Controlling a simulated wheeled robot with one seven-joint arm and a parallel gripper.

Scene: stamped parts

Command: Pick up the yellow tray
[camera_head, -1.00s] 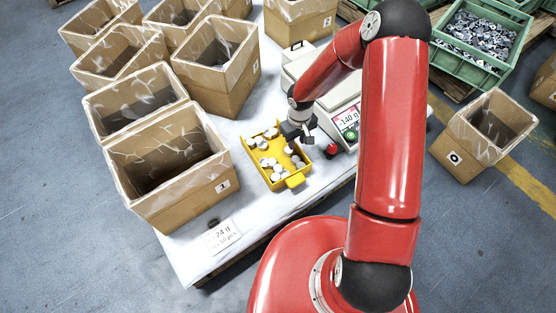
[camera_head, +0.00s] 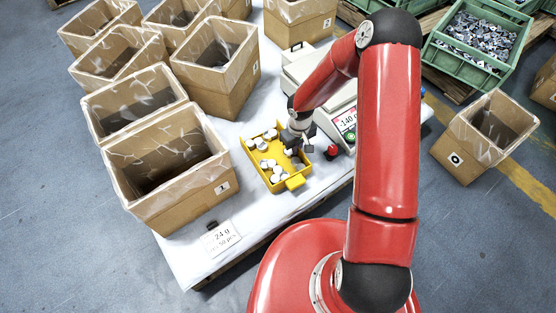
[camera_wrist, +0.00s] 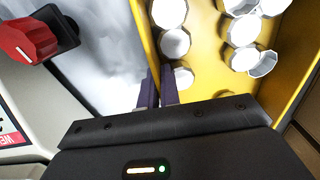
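The yellow tray (camera_head: 265,170) sits on the white-covered table, with several round whitish parts in it. Its handle tab (camera_head: 295,181) points to the front. My gripper (camera_head: 296,148) is low at the tray's right side wall. In the wrist view my gripper's two dark fingers (camera_wrist: 158,86) are close together, one on each side of the yellow tray's wall (camera_wrist: 147,38), and look shut on it. The tray still appears to rest on the table. My gripper hides part of the tray's right edge in the head view.
A scale (camera_head: 345,122) with a red knob (camera_head: 332,151) stands right beside the tray. Cardboard boxes (camera_head: 185,200) crowd the left and back of the table. A paper label (camera_head: 221,237) lies at the front left. A green crate (camera_head: 470,65) is at the back right.

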